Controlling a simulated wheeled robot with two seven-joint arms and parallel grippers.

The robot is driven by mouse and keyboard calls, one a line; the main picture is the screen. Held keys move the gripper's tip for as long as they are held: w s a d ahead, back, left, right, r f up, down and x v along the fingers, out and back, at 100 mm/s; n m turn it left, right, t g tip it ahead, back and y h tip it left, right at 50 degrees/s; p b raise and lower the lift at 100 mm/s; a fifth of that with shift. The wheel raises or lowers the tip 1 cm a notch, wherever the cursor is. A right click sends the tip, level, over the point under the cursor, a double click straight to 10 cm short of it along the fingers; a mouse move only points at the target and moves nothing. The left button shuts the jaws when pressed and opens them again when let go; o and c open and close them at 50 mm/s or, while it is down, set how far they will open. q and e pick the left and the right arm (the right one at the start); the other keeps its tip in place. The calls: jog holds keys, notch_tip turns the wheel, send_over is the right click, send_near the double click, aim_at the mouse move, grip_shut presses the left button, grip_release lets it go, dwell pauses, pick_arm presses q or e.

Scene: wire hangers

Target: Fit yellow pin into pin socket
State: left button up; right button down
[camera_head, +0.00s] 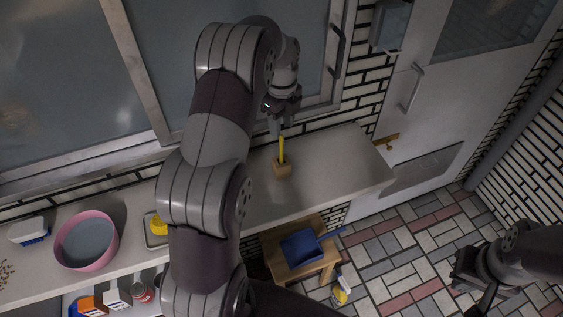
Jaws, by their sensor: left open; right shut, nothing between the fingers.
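The yellow pin (281,148) stands roughly upright on the countertop, its lower end at the small tan wooden block (282,168), which looks like the pin socket. I cannot tell how deep the pin sits in it. My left gripper (279,129) is open, right at the top of the pin, with its fingers pointing down. Its fingertips are small and partly hidden by the wrist. My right gripper (462,284) is shut and empty at the lower right, above the tiled floor and far from the pin.
The counter (340,165) is clear right of the block. A pink bowl (87,241), a tray with a yellow item (157,224) and a white-and-blue container (29,231) stand left. Below is a wooden stool (325,261) with a blue item (301,248). A window wall borders the counter's back.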

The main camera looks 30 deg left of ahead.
aim_at(282, 138)
pick_arm(q)
jog(key=shift+w+f, duration=0.1)
jog(key=shift+f, duration=0.25)
jog(key=f+p, duration=0.2)
jog(key=shift+s+f+p, duration=0.2)
jog(key=shift+s+p, duration=0.1)
jog(key=shift+p, duration=0.05)
notch_tip(282, 138, down, 2)
jog(key=shift+f, duration=0.35)
grip_shut()
jog(key=shift+w, duration=0.1)
